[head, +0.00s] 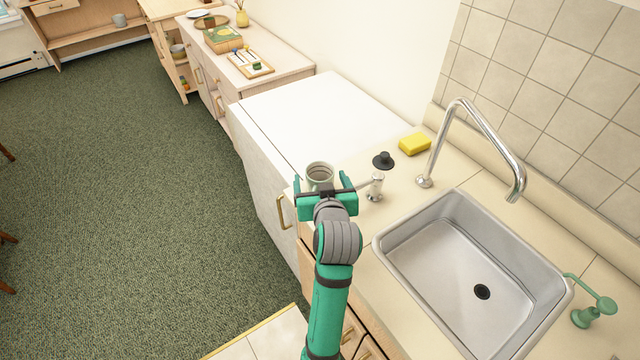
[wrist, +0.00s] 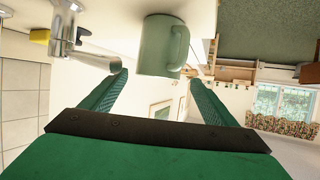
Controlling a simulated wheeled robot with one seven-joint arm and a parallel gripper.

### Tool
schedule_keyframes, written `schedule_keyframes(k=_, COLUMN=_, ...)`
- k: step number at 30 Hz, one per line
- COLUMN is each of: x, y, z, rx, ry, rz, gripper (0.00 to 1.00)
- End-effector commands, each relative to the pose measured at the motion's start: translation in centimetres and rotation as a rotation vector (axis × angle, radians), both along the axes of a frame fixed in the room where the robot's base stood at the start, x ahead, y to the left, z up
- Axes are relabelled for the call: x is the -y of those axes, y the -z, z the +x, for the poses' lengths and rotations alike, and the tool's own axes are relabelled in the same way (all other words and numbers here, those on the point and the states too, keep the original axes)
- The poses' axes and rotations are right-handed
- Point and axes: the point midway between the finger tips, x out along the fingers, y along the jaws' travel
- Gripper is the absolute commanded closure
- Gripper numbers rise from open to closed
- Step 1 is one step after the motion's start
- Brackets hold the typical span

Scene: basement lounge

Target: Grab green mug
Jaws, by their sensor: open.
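The green mug (head: 319,172) stands on the counter beside the white surface, just beyond my gripper (head: 326,189). From the head its rim and pale green upper part show, and my gripper hides its lower part. In the wrist view the mug (wrist: 158,46) appears upside down, with its handle to the right. My gripper (wrist: 158,80) is open there, one finger on each side below the mug. The mug lines up with the gap between the fingers, and neither finger visibly touches it. I cannot tell how far the mug reaches between them.
The sink (head: 440,262) is to the right. The white surface (head: 300,115) behind the mug is clear.

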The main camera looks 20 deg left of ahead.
Motion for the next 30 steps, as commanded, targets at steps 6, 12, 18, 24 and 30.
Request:
schedule_keyframes(k=6, x=-0.8, y=0.9, z=2.9, rx=-0.003, ry=0.002, rz=0.001, gripper=0.19)
schedule_keyframes(k=12, x=-1.4, y=1.5, z=4.1, rx=-0.002, ry=0.001, rz=0.000, gripper=0.19)
schedule_keyframes(k=18, x=-1.4, y=1.6, z=4.2, rx=-0.001, ry=0.002, rz=0.000, gripper=0.19)
schedule_keyframes(k=24, x=-1.4, y=1.6, z=4.1, rx=-0.001, ry=0.002, rz=0.000, gripper=0.62)
schedule_keyframes(k=30, x=-1.4, y=1.5, z=4.1, rx=0.000, ry=0.002, rz=0.000, gripper=0.86)
